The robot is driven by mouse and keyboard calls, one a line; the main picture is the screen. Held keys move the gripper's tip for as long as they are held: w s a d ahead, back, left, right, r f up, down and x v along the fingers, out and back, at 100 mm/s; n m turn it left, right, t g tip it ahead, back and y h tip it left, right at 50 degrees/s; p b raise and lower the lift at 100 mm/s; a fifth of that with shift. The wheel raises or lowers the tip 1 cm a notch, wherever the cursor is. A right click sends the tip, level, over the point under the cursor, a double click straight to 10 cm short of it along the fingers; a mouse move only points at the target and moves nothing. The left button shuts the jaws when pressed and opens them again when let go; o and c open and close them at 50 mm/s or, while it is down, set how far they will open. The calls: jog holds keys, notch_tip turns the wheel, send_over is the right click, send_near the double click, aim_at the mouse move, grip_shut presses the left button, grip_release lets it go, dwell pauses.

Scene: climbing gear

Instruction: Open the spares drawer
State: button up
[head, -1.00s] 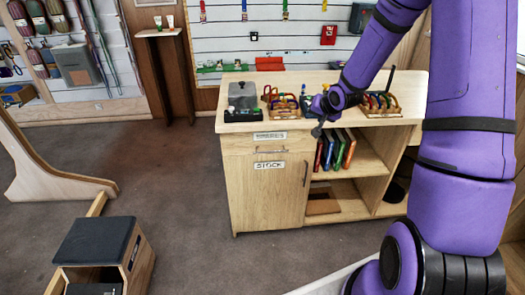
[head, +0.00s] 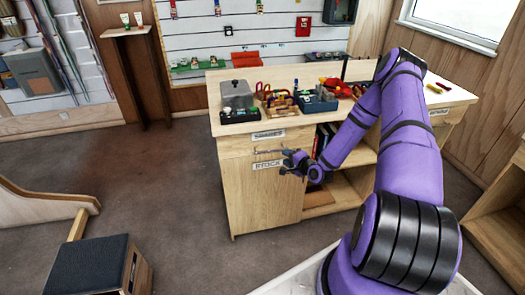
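The wooden counter (head: 225,190) has a shallow drawer (head: 235,149) at its upper left, flush with the front. A label (head: 268,135) sits above it, too small to read surely. The drawer has a thin metal bar handle (head: 266,151). Another labelled front (head: 438,112) shows at the counter's right end, its lettering unreadable. My gripper (head: 287,161) is in front of the left drawer, at the right end of its handle. I cannot tell whether it touches the handle or whether its small, dark fingers are open.
Below the drawer is a door with a STOCK label (head: 266,166). A grey-lidded box (head: 237,97), a blue tray (head: 318,101) and climbing gear crowd the countertop. A black-topped box (head: 90,266) stands at lower left. The floor left of the counter is clear.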

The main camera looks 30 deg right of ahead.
aim_at(270, 151)
jog(key=shift+m+t, duration=0.4)
jog(key=shift+m, duration=0.2)
jog(key=x, duration=0.3)
jog(key=f+x, duration=0.1)
jog(key=x, duration=0.7)
jog(key=shift+a+f, duration=0.2)
jog(key=shift+a, duration=0.05)
grip_shut()
